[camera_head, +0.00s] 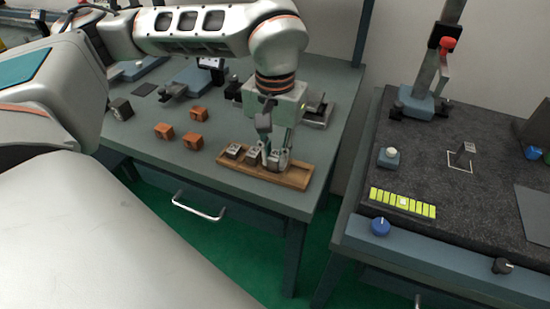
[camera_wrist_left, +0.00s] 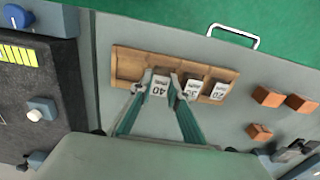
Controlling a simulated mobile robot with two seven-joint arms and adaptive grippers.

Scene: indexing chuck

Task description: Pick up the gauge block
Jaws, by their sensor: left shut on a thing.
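My left gripper (camera_head: 274,153) points down over a wooden tray (camera_head: 296,178) and is shut on a gauge block (camera_head: 280,161) near the tray's right part. In the left wrist view the fingertips (camera_wrist_left: 161,78) close on both sides of this pale block, marked 40 (camera_wrist_left: 159,88). It is at the tray (camera_wrist_left: 128,62); I cannot tell whether it is lifted off the bottom. Two more gauge blocks stand in the tray, marked 30 (camera_wrist_left: 193,88) and 20 (camera_wrist_left: 220,90). My right gripper is not in view.
Several orange-brown cubes (camera_head: 163,131) lie on the grey table (camera_head: 150,150) left of the tray. To the right, a dark bench (camera_head: 440,190) holds a stand with a red knob (camera_head: 448,43), a yellow-green strip (camera_head: 402,203) and a blue knob (camera_head: 380,226).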

